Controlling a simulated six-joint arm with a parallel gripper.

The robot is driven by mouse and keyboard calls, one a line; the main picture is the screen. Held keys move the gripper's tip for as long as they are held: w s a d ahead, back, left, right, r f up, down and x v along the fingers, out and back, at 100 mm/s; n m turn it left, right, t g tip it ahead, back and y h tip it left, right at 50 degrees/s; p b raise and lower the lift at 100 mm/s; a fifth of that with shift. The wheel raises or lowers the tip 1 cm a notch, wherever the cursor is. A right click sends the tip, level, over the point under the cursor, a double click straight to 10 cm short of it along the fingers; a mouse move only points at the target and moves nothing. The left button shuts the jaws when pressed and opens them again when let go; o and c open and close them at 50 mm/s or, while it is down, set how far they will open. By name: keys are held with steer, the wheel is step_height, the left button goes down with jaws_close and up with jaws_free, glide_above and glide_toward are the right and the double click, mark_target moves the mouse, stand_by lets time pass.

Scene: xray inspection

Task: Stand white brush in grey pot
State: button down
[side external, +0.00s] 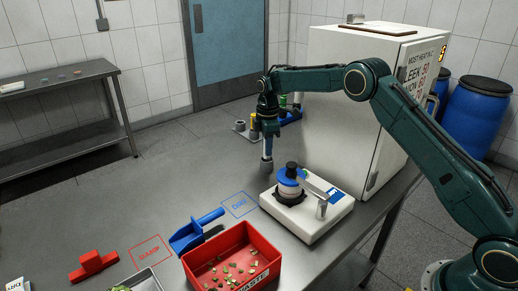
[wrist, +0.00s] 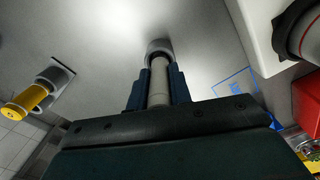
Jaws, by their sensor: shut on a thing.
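My gripper (side external: 267,146) points down over the table, left of the white scale. It is shut on the pale handle of the white brush (wrist: 158,82), which runs between the jaws in the wrist view. A wider light grey end (wrist: 158,49) shows beyond the jaws, and below my gripper in the side view (side external: 267,165). I cannot tell whether this is the brush's head or a pot around it, or whether it touches the table. A short grey cylinder (side external: 240,127), possibly the grey pot, stands at the table's far edge.
A yellow cylinder (side external: 253,121) stands by the grey one; it also shows in the wrist view (wrist: 28,101). The white scale (side external: 305,216) bears a blue-and-white jar (side external: 288,184). A red waste bin (side external: 232,259) and blue scoop (side external: 192,234) are nearer.

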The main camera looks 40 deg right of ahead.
steer(key=shift+f, duration=0.2)
steer(key=c, duration=1.3)
jaws_free()
step_height(320, 180, up, 13)
steer(key=shift+d+r, duration=0.1)
steer(key=shift+d, duration=0.05)
steer(key=shift+r, duration=0.3)
